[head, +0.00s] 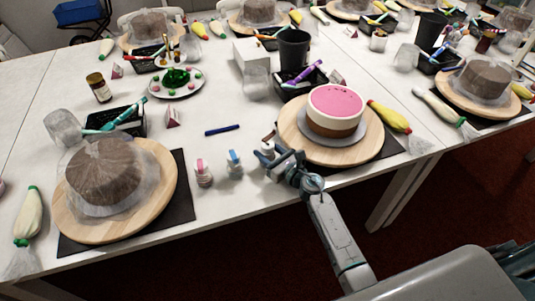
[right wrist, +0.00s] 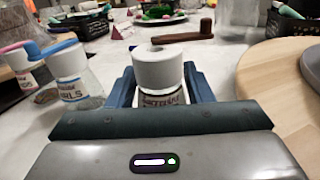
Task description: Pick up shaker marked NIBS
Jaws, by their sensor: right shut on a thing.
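My right gripper (head: 278,157) is at the table's front edge, left of the pink-topped cake. In the right wrist view its blue fingers are shut around a shaker with a light grey-white cap (right wrist: 158,69). Only part of that shaker's label shows, and I cannot read it. I cannot tell whether the held shaker touches the table. My left gripper is not in view.
The pink-topped cake (head: 336,108) stands on a wooden turntable (head: 364,148) just right of my gripper. A dark blue stick (head: 222,130) lies behind the shakers. A wrapped brown cake (head: 105,172) is on the left turntable. The table between has some clear room.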

